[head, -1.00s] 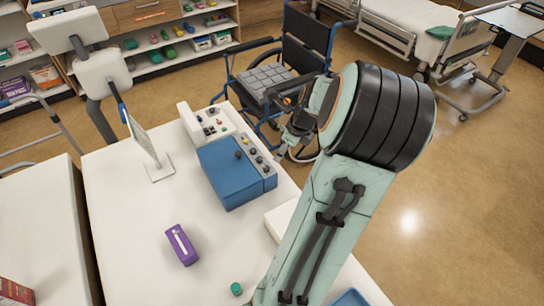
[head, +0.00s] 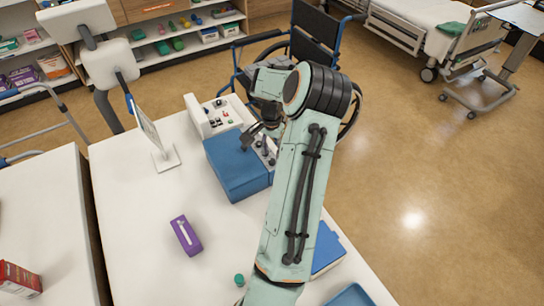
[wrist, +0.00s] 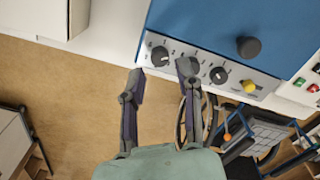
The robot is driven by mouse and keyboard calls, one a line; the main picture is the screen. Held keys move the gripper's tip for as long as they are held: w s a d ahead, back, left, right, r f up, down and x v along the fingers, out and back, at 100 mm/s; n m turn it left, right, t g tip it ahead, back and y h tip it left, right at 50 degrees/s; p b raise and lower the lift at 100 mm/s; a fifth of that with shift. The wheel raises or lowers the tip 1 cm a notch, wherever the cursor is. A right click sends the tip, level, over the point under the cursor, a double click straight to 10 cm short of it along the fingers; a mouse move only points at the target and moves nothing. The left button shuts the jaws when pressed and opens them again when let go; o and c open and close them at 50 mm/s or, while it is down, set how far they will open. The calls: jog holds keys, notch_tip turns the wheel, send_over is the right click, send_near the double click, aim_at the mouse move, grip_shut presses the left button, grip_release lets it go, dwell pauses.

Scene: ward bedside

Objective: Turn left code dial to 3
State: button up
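A blue box (head: 236,172) stands on the white table, with a grey control strip along its right side in the head view. In the wrist view, the strip of the blue box (wrist: 205,22) carries a row of black dials with white marks. The leftmost dial (wrist: 160,56) is in plain sight; another dial (wrist: 219,75) is to the right, and one between them is partly hidden by my right finger. My gripper (wrist: 162,72) is open, its fingers apart on either side of the leftmost dial in the picture. I cannot tell whether they touch it. The numbers are too small to read.
A black knob (wrist: 248,47) is on the box top and a yellow knob (wrist: 248,86) is on the strip. A white panel (head: 215,116) with buttons stands behind the box. A purple case (head: 186,236) lies on the table. A wheelchair (head: 300,55) stands beyond the table edge.

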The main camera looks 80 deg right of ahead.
aim_at(272, 160)
jog(key=shift+f, duration=1.5)
grip_shut()
jog(key=shift+m, duration=0.3)
jog(key=m, duration=1.1)
jog(key=shift+m, duration=0.4)
